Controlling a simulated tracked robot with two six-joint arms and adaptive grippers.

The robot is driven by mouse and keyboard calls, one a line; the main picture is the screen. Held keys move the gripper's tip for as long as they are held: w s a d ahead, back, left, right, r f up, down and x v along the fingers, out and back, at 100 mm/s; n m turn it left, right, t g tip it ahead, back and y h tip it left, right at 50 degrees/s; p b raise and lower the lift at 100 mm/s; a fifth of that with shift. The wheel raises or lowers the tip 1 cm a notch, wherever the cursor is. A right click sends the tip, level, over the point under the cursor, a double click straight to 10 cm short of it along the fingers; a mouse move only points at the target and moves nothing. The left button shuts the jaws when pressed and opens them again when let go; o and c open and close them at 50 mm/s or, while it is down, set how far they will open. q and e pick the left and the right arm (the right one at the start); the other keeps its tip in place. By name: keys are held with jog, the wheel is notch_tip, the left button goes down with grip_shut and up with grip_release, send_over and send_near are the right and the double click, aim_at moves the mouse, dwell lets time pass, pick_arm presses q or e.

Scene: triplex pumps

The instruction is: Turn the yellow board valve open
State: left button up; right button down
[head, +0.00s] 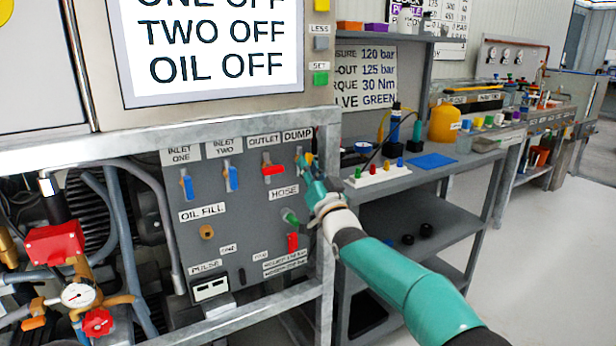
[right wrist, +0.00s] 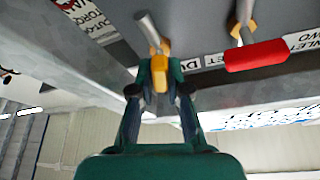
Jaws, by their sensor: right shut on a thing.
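The yellow board valve (right wrist: 160,64) sits under the DUMP label (head: 298,134) at the right edge of the grey valve board (head: 215,238). In the right wrist view its yellow handle is between my fingertips, in front of a metal stem. My right gripper (head: 306,166) is at this valve in the head view and covers most of it. The right wrist view shows the gripper (right wrist: 160,88) shut on the yellow handle. The handle's exact angle is hard to tell. My left gripper is not in view.
The red outlet handle (head: 272,170) lies crosswise just left of my gripper. Two blue inlet handles (head: 188,187) (head: 232,178) hang down further left. A metal frame post (head: 327,230) stands close on the right. A sign (head: 210,45) above reads TWO OFF, OIL OFF.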

jog(key=shift+w+f+n+g+y+p, duration=0.15)
jog(key=shift+n+y, duration=0.3)
jog(key=shift+n, duration=0.5)
jog(key=shift+s+f+n+g+y+p, duration=0.2)
jog(key=shift+n+y, duration=0.3)
jog(key=shift+n, duration=0.5)
jog(key=shift+w+f+n+g+y+p, duration=0.2)
jog(key=shift+n+y, duration=0.25)
jog(key=shift+n, duration=0.5)
jog(key=shift+r, duration=0.1)
jog(key=c, duration=1.1)
grip_release()
jog(key=shift+c, duration=0.2)
jog(key=shift+d+r, duration=0.1)
jog(key=shift+r, duration=0.15)
jog(key=shift+s, duration=0.2)
jog(key=v, duration=1.1)
jog(key=shift+s+d+f, duration=0.25)
